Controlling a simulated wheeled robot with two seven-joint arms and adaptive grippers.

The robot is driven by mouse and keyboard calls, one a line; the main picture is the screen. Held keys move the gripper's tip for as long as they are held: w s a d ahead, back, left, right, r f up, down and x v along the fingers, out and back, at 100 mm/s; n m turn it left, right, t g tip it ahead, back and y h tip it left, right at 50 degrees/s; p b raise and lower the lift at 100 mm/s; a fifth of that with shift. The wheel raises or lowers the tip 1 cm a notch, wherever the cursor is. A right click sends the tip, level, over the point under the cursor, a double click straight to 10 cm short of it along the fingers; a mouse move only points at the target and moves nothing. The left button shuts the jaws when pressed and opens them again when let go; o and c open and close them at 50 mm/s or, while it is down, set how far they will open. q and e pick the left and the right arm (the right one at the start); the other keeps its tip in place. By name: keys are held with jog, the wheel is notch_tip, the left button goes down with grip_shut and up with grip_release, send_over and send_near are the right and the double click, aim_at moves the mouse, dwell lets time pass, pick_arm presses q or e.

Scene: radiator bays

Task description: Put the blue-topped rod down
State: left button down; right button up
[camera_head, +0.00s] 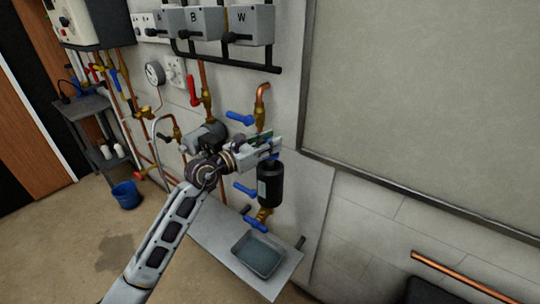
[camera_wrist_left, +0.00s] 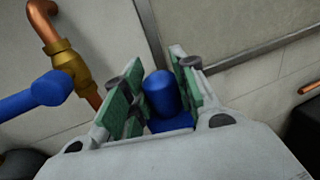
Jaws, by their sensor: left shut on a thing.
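My left gripper (camera_head: 270,147) is in front of the wall pipework, just above a black canister (camera_head: 270,185). In the left wrist view its green-padded fingers are on either side of the rounded blue top of the rod (camera_wrist_left: 161,94), shut on it. The lower part of the rod is hidden there by the gripper body. In the head view the gripper covers most of the blue top, and I cannot tell whether the rod is inside the canister. My right gripper is not in view.
A grey tray (camera_head: 240,245) sits on a light shelf (camera_head: 208,238) below the canister. Blue valve levers (camera_head: 240,118) and copper pipe (camera_head: 262,92) are close to the gripper. A blue bucket (camera_head: 127,194) stands on the floor. A copper pipe (camera_head: 460,274) lies at lower right.

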aim_at(270, 162)
pick_arm(q)
jog(key=shift+f, duration=0.2)
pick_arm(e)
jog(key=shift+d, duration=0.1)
pick_arm(q)
jog(key=shift+f, duration=1.95)
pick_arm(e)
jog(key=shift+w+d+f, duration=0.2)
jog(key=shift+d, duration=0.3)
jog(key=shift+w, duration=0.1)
pick_arm(q)
jog(key=shift+f, duration=0.1)
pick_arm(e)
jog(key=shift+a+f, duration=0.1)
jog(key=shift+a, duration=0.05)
pick_arm(q)
jog(key=c, duration=1.2)
grip_release()
jog(key=shift+o, duration=0.4)
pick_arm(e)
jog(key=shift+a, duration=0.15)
